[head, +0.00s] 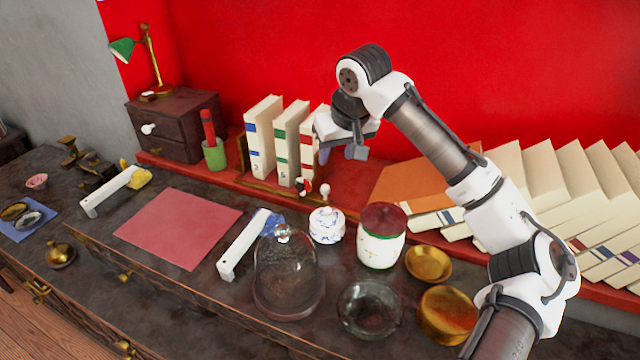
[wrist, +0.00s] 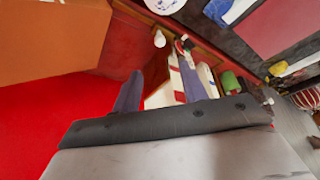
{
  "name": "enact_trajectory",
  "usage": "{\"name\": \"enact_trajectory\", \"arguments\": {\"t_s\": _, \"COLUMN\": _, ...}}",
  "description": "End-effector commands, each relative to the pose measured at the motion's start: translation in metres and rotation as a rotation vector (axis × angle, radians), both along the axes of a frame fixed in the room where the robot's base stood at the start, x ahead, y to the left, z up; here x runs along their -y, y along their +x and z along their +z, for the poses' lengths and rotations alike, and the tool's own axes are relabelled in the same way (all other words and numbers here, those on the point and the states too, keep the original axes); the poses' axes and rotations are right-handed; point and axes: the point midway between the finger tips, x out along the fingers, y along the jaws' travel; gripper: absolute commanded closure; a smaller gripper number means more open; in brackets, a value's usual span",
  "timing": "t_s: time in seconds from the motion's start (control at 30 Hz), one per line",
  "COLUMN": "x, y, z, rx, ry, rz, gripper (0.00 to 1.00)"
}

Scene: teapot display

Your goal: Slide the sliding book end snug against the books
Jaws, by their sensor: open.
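Several upright cream books stand in a wooden book rack (head: 262,187) on the red ledge; one has blue labels (head: 263,140), one green (head: 290,147), one red (head: 308,150). The red-labelled book shows between my fingers in the wrist view (wrist: 160,97). My gripper (head: 345,150) is open above the rack's right end, beside the red-labelled book. Its two fingers show apart in the wrist view (wrist: 158,88). A small white knob (head: 325,189) stands at the rack's right end, also in the wrist view (wrist: 159,39). I cannot clearly make out the sliding book end; my gripper covers that area.
A green cup (head: 214,154) stands left of the rack. An orange-brown box (head: 395,184) and a row of leaning books (head: 550,175) are to the right. In front stand a glass dome (head: 287,275), a white jar (head: 381,245) and a round blue-white box (head: 327,226).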

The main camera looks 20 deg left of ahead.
Motion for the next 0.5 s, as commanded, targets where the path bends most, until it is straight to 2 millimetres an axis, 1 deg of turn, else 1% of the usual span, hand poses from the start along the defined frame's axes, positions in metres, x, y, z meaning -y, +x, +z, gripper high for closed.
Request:
{"name": "enact_trajectory", "arguments": {"t_s": 0.17, "x": -0.007, "y": 0.008, "z": -0.025, "rx": -0.003, "ry": -0.002, "rz": 0.001, "gripper": 0.57}}
{"name": "enact_trajectory", "arguments": {"t_s": 0.4, "x": -0.021, "y": 0.022, "z": -0.073, "rx": -0.003, "ry": -0.004, "rz": 0.001, "gripper": 0.57}}
{"name": "enact_trajectory", "arguments": {"t_s": 0.5, "x": -0.026, "y": 0.027, "z": -0.091, "rx": -0.004, "ry": -0.002, "rz": 0.0, "gripper": 0.57}}
